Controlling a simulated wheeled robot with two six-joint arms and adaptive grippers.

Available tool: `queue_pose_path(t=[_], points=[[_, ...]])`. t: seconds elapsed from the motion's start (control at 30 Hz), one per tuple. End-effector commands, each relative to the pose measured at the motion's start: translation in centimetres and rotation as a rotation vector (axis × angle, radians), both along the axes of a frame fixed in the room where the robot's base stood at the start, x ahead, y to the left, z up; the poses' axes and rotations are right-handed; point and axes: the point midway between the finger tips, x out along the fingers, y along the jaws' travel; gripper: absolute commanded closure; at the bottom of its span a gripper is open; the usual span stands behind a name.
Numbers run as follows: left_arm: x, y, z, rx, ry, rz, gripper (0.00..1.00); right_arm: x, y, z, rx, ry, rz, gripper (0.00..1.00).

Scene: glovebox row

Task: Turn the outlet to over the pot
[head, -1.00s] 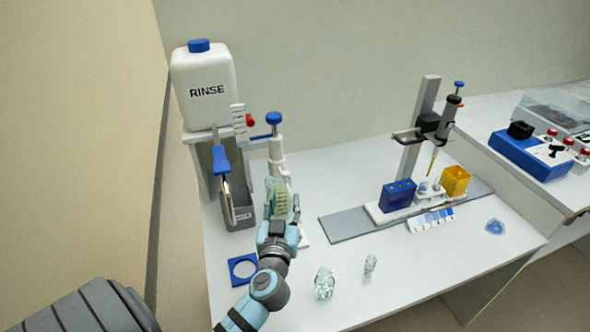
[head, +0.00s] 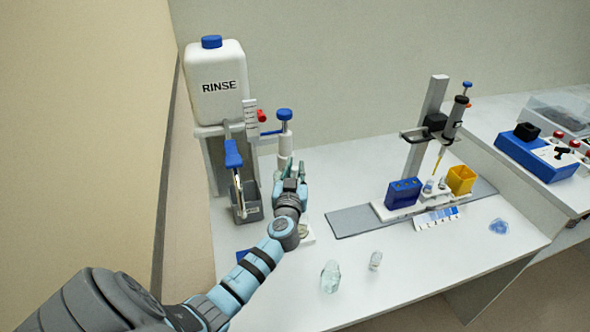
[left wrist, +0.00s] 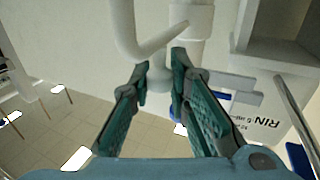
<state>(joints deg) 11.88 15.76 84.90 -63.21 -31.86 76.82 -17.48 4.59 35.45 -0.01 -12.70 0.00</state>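The dispenser (head: 285,140) with a blue top knob stands upright beside the rinse stand. In the left wrist view a white bent tube, apparently its outlet (left wrist: 160,42), crosses just beyond my fingertips. My left gripper (head: 296,170) is in front of the dispenser and hides its lower part. In the left wrist view my left gripper (left wrist: 160,66) has its fingers apart, with a gap between the tips; contact with the tube cannot be told. A grey open bin (head: 248,214) stands left of the gripper. I cannot tell which vessel is the pot. My right gripper is not in view.
The white RINSE tank (head: 217,90) sits on a stand with a blue-handled lever (head: 233,156). Two small glass vessels (head: 330,276) stand front centre. A pipette stand (head: 432,130) with a blue rack (head: 403,193) and yellow cup (head: 461,180) is at right.

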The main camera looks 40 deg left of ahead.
Motion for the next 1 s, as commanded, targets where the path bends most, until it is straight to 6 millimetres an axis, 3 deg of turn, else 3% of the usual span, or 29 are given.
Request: queue_pose_path(t=[0.73, 0.77, 0.87, 1.0], points=[[-1.1, 0.9, -0.1, -0.001, 0.003, -0.131, 1.00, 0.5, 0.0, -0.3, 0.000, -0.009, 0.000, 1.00], [-1.1, 0.9, -0.1, -0.001, 0.003, -0.131, 0.79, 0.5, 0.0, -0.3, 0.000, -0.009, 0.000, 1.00], [-1.1, 0.9, -0.1, -0.001, 0.003, -0.131, 0.63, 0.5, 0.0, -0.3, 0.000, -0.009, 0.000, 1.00], [-1.1, 0.8, -0.1, 0.000, 0.002, -0.131, 0.63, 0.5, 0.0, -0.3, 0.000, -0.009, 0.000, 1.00]])
